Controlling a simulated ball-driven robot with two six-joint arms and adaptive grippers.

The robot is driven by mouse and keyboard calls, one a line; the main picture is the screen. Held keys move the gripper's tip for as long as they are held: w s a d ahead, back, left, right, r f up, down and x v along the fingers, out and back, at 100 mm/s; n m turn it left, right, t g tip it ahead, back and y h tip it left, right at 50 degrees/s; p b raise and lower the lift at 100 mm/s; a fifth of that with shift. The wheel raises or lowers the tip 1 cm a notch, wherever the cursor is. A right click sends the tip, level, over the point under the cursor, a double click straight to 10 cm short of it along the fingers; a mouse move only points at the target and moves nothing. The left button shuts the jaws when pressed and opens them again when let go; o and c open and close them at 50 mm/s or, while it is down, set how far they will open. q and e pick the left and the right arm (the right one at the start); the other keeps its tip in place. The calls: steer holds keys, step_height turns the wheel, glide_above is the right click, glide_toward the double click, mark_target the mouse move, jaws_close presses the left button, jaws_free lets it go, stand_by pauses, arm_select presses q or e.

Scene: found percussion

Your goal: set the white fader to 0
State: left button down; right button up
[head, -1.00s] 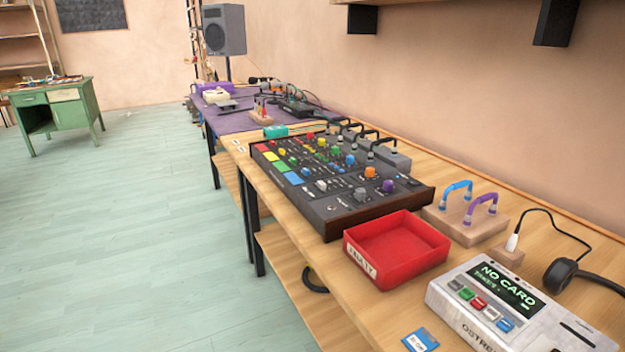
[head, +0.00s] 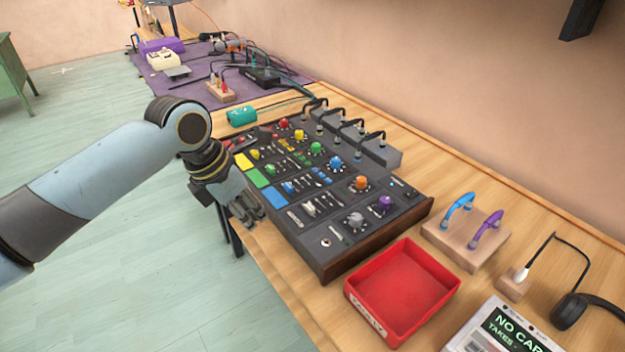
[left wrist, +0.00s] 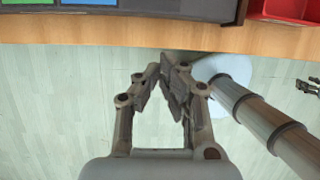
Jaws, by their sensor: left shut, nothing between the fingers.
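The white fader (head: 309,208) is a small white cap in a slot near the front edge of the dark mixer (head: 325,262), left of a grey knob. Its exact setting is too small to read. My left gripper (head: 252,213) is shut and empty just off the mixer's front-left edge, beside the fader area and apart from the cap. In the left wrist view its fingertips (left wrist: 170,66) meet over the floor, with the desk edge beyond. The fader does not show there. A small dark part at that view's right edge looks like my right gripper (left wrist: 309,84); its jaws are unclear.
A red tray (head: 405,287) stands right of the mixer, and a wooden block with blue and purple handles (head: 466,245) is behind it. Coloured knobs and faders crowd the mixer. Cables run to grey boxes (head: 380,152) at its back. The floor in front is clear.

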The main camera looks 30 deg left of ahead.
mark_target(299, 215)
arm_select(q)
step_height(299, 215, up, 4)
steer(key=w+p, duration=0.1)
steer(key=w, duration=0.1)
steer(key=shift+t, duration=0.3)
steer(key=x, duration=0.3)
steer(key=b+x, duration=0.1)
steer(key=x, duration=0.2)
steer(key=a+x, duration=0.1)
steer(key=x, duration=0.2)
steer(key=shift+w+d+f, duration=0.1)
steer(key=shift+w+f, duration=0.1)
steer(key=shift+f, duration=0.05)
steer(key=w, duration=0.1)
steer(key=w+d, duration=0.1)
steer(key=w, duration=0.1)
steer(key=shift+d+f, duration=0.1)
steer(key=shift+w+d, duration=0.2)
steer(key=shift+w, duration=0.15)
arm_select(e)
steer(key=shift+s+d+r, duration=0.1)
steer(key=shift+d+r, duration=0.25)
steer(key=shift+d, duration=0.1)
arm_select(q)
steer(key=shift+w, duration=0.1)
